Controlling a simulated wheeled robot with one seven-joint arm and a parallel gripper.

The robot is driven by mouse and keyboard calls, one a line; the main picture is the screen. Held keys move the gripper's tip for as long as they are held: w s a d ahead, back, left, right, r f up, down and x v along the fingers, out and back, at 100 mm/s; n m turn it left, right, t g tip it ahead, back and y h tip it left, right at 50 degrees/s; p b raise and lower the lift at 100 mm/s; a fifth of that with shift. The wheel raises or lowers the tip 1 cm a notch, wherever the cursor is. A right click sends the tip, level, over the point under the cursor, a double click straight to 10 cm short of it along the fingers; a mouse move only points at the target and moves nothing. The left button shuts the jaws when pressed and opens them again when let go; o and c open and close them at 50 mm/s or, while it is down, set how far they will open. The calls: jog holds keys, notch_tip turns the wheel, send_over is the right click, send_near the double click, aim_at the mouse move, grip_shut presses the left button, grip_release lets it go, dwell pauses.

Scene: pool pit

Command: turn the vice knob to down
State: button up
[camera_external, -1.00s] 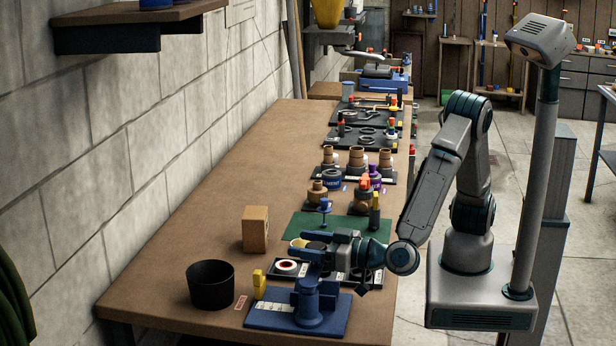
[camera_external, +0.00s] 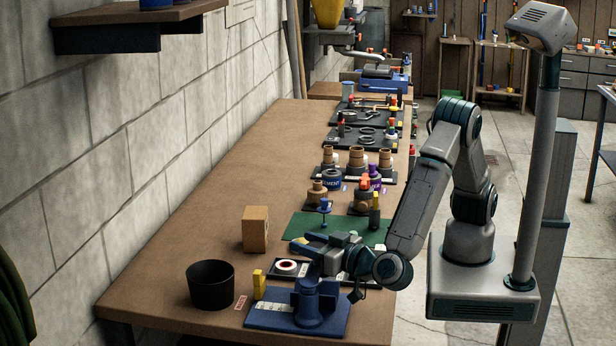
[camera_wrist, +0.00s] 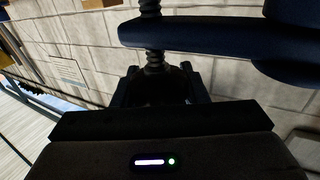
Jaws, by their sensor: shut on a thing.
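The blue vice (camera_external: 312,310) stands on its blue base at the near end of the bench. In the wrist view its dark threaded screw (camera_wrist: 152,45) and blue arm (camera_wrist: 195,36) show close up. My gripper (camera_external: 306,245) is over the vice at its upper part, reaching in from the right. In the wrist view the dark fingers of my gripper (camera_wrist: 158,92) close around a dark piece at the end of the screw, which looks like the vice knob (camera_wrist: 160,82). The knob is mostly hidden between the fingers, and its exact turn cannot be told.
A black pot (camera_external: 211,286), a yellow piece (camera_external: 259,285) and a wooden block (camera_external: 255,229) stand left of the vice. A black tray with a white ring (camera_external: 287,266) lies behind it. A green mat (camera_external: 290,229) and several fittings lie farther back. The bench's left middle is clear.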

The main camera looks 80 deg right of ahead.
jog(key=o, duration=1)
jog(key=shift+c, duration=0.2)
jog(key=shift+s, duration=0.1)
jog(key=b+v, duration=0.1)
jog(key=v, duration=1.2)
jog(key=shift+s+b, duration=0.3)
jog(key=shift+s, duration=0.05)
jog(key=shift+a, duration=0.15)
